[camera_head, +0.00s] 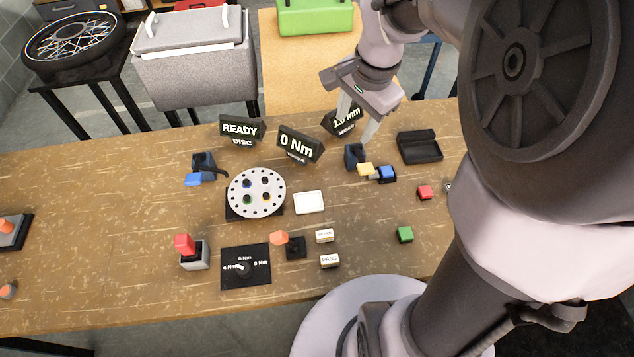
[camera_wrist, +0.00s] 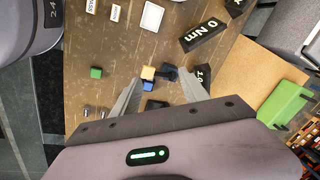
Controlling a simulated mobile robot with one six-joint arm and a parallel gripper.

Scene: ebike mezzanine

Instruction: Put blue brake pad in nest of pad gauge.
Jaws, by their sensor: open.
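A blue block (camera_head: 387,173), which looks like the blue brake pad, sits at the right end of a small group on the bench. Beside it are a yellow piece (camera_head: 365,169) and a dark navy block (camera_head: 354,155), apparently the pad gauge; I cannot make out its nest. In the wrist view the blue block (camera_wrist: 148,86) shows close by the yellow piece (camera_wrist: 148,72) and navy block (camera_wrist: 169,72), between my fingers. My gripper (camera_head: 357,122) is open and empty, above and behind the group. A sign reading 1.0 mm (camera_head: 344,119) is partly hidden by my fingers.
A black open tray (camera_head: 420,147) stands right of the group. A red block (camera_head: 424,192) and green block (camera_head: 404,234) lie nearer. Left are the 0 Nm sign (camera_head: 299,144), a perforated disc (camera_head: 256,192) and another blue piece (camera_head: 193,180). Bench around the green block is clear.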

